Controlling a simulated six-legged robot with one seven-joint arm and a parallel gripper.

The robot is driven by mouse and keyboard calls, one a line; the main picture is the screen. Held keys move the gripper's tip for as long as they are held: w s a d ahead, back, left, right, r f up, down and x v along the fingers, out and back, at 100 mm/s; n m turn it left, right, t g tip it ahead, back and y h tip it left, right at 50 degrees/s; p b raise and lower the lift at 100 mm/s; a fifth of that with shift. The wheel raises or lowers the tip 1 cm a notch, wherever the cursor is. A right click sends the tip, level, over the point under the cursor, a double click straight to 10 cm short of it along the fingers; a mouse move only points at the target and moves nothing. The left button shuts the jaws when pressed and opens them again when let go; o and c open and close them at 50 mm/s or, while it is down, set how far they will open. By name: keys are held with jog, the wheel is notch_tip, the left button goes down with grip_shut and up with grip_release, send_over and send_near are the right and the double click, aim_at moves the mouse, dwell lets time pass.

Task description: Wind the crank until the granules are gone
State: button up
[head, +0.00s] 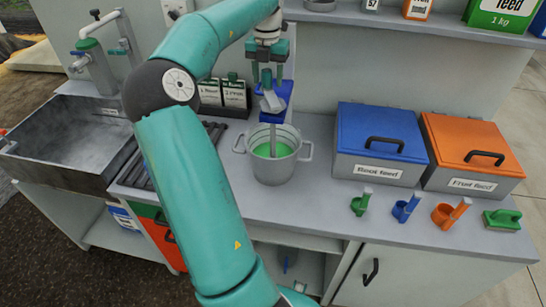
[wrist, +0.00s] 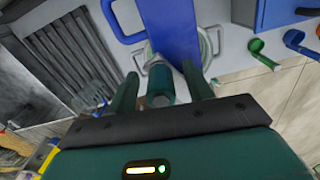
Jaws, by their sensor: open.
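A grey pot (head: 277,172) with two side handles stands on the counter with green liquid in it. A blue mixer body (head: 283,92) is behind and above it, with a grey shaft running down into the liquid. A grey crank arm (head: 271,102) sits at the mixer, with a dark green upright grip (head: 267,78). My gripper (head: 267,72) is above the mixer, fingers pointing down. In the wrist view my gripper (wrist: 160,88) is open, with one finger on each side of the crank grip (wrist: 161,80); contact cannot be told. I cannot make out any granules.
A blue-lidded bin (head: 382,135) and an orange-lidded bin (head: 470,145) stand right of the pot. Small scoops and a green brush (head: 502,219) lie along the front edge.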

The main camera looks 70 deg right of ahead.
jog(key=shift+r, duration=3.15)
